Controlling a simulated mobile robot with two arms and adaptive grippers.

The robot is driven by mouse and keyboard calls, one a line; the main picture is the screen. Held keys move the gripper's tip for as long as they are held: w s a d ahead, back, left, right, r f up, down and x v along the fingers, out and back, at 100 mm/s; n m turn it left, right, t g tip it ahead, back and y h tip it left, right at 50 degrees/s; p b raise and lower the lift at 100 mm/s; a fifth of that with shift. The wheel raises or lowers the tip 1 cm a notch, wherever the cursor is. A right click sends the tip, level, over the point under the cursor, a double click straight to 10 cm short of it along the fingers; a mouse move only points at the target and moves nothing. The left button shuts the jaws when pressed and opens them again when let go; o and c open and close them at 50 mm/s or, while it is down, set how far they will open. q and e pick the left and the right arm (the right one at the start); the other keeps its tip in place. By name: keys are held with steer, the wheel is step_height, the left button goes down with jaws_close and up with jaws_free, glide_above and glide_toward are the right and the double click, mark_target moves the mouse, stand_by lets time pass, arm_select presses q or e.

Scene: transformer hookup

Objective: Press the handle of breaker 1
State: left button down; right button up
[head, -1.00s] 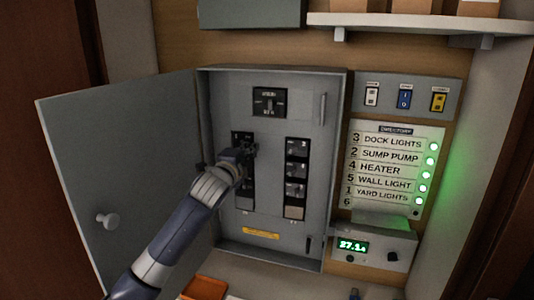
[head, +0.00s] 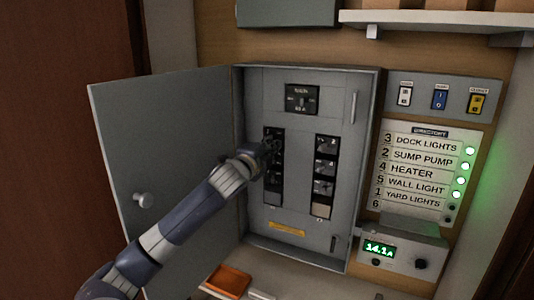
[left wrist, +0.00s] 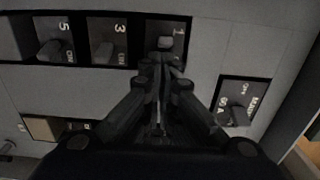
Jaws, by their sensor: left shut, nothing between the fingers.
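Breaker 1 (left wrist: 178,33) is the top breaker of the left column in the open grey panel. In the head view the left gripper (head: 272,147) reaches in from the left and hides most of breaker 1. Breaker 3 (left wrist: 108,40) and breaker 5 (left wrist: 53,38) sit beside it in the wrist view. My right gripper is not in view.
The panel door (head: 165,150) stands open to the left. The main switch (head: 302,99) is above the breaker columns, and the right column (head: 324,175) is clear of my arm. The directory (head: 420,170) shows the yard lights lamp dark; the meter (head: 379,248) reads 14.1.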

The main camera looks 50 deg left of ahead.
arm_select(q)
steer(key=v, duration=1.1)
steer(key=shift+s, duration=0.25)
steer(key=shift+a+r, duration=0.1)
